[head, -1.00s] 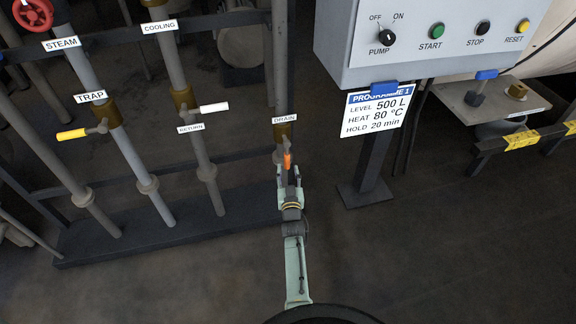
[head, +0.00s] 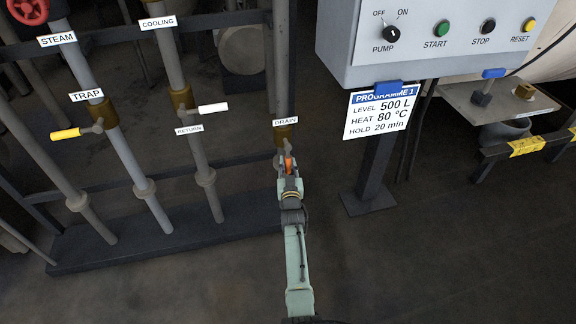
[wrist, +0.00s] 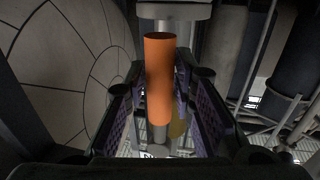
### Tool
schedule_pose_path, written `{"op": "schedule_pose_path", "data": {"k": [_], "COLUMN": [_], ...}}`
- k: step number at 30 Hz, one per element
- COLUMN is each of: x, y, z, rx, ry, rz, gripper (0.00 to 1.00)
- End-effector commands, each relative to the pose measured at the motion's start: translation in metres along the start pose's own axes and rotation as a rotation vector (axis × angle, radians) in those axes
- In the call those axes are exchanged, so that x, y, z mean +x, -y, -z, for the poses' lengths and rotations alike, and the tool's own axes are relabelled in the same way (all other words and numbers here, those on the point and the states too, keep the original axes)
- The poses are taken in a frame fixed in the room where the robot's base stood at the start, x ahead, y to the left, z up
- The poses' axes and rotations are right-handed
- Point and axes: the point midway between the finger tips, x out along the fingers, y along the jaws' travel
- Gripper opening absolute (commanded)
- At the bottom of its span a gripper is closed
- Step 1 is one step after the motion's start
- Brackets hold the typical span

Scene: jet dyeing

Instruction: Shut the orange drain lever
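The orange drain lever (head: 288,163) sticks out from the drain valve (head: 283,134), below the DRAIN label (head: 285,121), toward me. My gripper (head: 289,172) is at the lever in the head view, its fingers beside the orange grip and partly hiding it. In the wrist view the orange lever (wrist: 160,80) stands between the two dark finger pads of my gripper (wrist: 159,112). A gap shows on each side of it, so the fingers are open around it and not pressed on it.
The trap valve's yellow lever (head: 66,134) and the return pipe's white lever (head: 213,108) are to the left. The control box (head: 400,50) on its dark post (head: 372,170) stands close on the right. A dark base rail (head: 160,240) runs along the floor under the pipes.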

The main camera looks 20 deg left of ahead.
Motion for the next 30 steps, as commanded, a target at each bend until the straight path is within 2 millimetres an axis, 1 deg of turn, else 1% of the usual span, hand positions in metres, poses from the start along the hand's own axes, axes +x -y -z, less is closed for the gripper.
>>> {"op": "schedule_pose_path", "data": {"k": [1,9,30], "x": [-0.0001,-0.0002,0.0001], "y": [0.0000,0.0000,0.0012], "z": [-0.0001,-0.0002,-0.0008], "rx": [0.000,0.000,0.015], "ry": [0.000,0.000,0.004], "rz": [0.000,0.000,0.000], "gripper": [0.18,0.00,0.00]}}
